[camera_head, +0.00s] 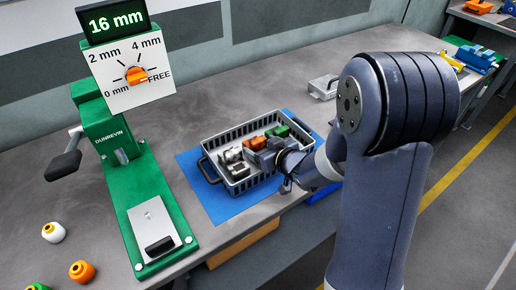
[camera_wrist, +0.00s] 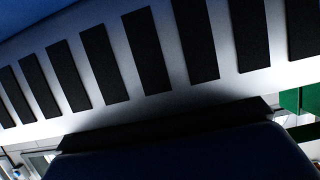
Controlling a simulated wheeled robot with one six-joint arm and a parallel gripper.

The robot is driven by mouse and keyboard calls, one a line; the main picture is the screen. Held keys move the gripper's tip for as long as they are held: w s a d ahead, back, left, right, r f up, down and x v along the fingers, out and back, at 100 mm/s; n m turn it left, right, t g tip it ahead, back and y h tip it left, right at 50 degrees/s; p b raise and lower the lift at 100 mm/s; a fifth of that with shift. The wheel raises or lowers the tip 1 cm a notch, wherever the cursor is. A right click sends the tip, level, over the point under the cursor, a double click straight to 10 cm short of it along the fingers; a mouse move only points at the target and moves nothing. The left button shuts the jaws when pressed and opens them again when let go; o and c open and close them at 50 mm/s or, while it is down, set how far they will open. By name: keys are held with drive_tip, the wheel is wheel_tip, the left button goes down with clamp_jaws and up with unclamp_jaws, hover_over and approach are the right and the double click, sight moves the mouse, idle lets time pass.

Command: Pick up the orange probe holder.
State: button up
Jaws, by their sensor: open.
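The orange probe holder is most likely the small orange block (camera_head: 256,142) in the grey slotted crate (camera_head: 211,173) in the head view. Only its upper part shows clearly. My gripper (camera_head: 268,158) is open, over the right front part of the crate, just in front of the orange block. Its fingertips are hard to make out, and I cannot tell whether they touch anything. In the wrist view, the slotted crate wall (camera_wrist: 190,60) fills most of the picture, very close. A dark shape covers the bottom of that view, and the orange block is not visible there.
Inside the crate are a silver-grey part (camera_head: 234,161) and a green block (camera_head: 279,131), close to the orange one. The crate stands on a blue mat (camera_head: 222,207). A green gauge stand (camera_head: 140,200) is at left. A grey tray (camera_head: 323,87) lies behind.

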drive_tip(key=shift+x, duration=0.85)
drive_tip(key=shift+r, duration=0.1)
drive_tip(key=c, duration=1.2)
